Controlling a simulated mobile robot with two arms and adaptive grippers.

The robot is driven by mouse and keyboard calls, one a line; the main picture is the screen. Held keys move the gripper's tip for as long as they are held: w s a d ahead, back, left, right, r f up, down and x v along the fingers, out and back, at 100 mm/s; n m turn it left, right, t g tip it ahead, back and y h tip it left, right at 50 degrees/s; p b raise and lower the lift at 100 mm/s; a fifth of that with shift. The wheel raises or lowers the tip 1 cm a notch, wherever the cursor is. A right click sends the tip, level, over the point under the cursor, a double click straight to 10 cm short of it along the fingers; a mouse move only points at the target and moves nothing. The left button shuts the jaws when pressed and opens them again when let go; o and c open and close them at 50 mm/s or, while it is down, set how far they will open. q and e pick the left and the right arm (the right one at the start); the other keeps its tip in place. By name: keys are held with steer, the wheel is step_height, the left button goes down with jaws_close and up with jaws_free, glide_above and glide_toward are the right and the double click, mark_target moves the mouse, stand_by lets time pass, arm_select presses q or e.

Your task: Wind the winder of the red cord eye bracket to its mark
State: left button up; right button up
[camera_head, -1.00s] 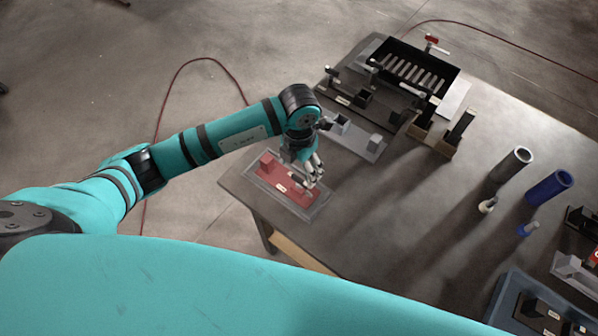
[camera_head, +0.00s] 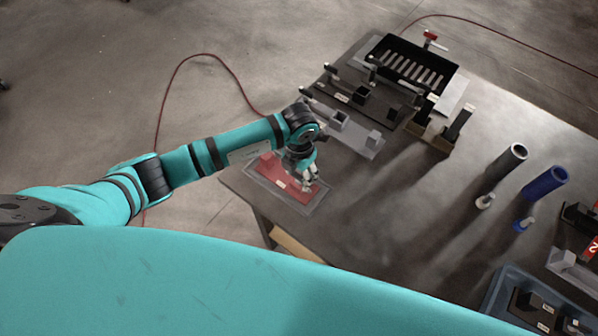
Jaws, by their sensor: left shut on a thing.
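The red cord eye bracket (camera_head: 270,168) lies in a grey tray (camera_head: 317,207) at the table's near left corner. My left gripper (camera_head: 310,184) points down over the bracket's right part. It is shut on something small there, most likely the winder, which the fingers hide. The mark cannot be made out. My right gripper is not in view.
A grey bracket (camera_head: 368,145) and a dark bracket (camera_head: 385,108) stand behind, with a black slotted tray (camera_head: 422,62) farther back. A grey tube (camera_head: 512,158) and a blue tube (camera_head: 545,184) stand at the right. A blue bin (camera_head: 492,304) is at lower right. The table's middle is clear.

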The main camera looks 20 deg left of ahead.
arm_select(q)
steer(key=c, duration=0.3)
steer(key=shift+f+m+b, duration=0.2)
steer(key=shift+m+b, duration=0.7)
steer(key=shift+b, duration=0.25)
steer(key=m+b, duration=0.6)
steer(key=b, duration=0.2)
steer(key=m+b, duration=0.3)
steer(key=b, duration=0.1)
steer(key=shift+m, duration=0.4)
steer(key=shift+r+m+b, duration=0.15)
steer(key=shift+m+b, duration=0.65)
steer(key=shift+b, duration=0.6)
steer(key=shift+m+b, duration=0.3)
